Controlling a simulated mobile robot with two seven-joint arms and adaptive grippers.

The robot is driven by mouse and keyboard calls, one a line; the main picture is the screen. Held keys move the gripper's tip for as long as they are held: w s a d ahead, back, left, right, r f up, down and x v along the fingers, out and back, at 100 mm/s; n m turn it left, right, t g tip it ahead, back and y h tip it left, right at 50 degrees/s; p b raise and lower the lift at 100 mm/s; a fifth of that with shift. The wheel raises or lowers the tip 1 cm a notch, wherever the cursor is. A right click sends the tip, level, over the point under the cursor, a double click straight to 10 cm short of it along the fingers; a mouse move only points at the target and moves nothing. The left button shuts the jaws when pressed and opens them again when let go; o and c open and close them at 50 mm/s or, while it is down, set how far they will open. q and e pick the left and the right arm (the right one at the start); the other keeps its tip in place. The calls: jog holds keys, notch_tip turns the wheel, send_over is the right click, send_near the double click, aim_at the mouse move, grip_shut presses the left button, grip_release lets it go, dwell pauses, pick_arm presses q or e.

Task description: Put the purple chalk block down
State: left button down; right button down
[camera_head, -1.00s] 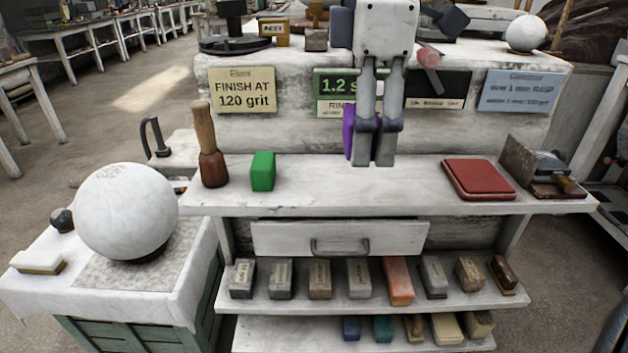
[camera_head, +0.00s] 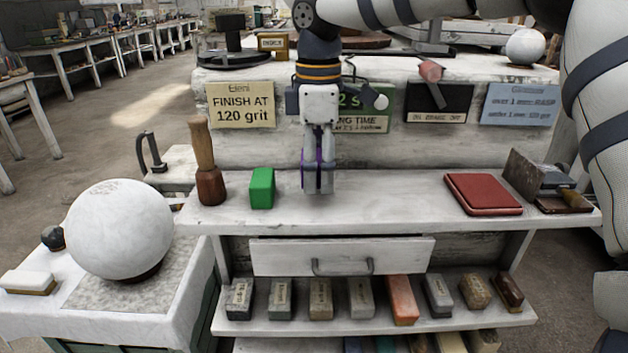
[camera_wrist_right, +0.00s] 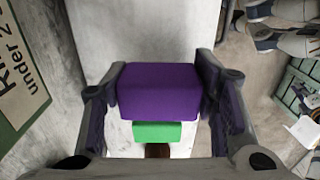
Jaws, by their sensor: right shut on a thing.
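My right gripper (camera_head: 318,188) is shut on the purple chalk block (camera_wrist_right: 158,92), with one finger against each side. In the head view the fingers hide most of the block; only thin purple edges show. The gripper points down over the white bench top (camera_head: 390,192), right of the green block (camera_head: 262,188). Whether the purple block touches the bench top I cannot tell. In the right wrist view the green block (camera_wrist_right: 157,131) shows just beyond the purple one. My left gripper is not in view.
Signs line the wall behind. A large plaster sphere (camera_head: 120,228) is at the left.

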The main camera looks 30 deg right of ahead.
aim_at(317, 198)
jog(key=shift+w+f+p, duration=0.15)
jog(key=shift+f+p, duration=0.15)
jog(key=shift+f, duration=1.5)
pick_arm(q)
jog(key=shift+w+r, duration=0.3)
pick_arm(e)
jog(key=c, duration=0.6)
grip_release()
jog(key=shift+f, duration=0.15)
jog(key=shift+w+b, duration=0.1)
jog(key=shift+b, duration=0.35)
jog(key=r, duration=0.4)
jog(key=a+r, duration=0.1)
jog(key=r, duration=0.7)
jog(key=shift+a+r, duration=0.2)
jog(key=shift+r, duration=0.2)
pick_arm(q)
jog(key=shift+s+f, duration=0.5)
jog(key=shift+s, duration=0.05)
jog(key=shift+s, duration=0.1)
pick_arm(e)
jog(key=shift+f, duration=0.15)
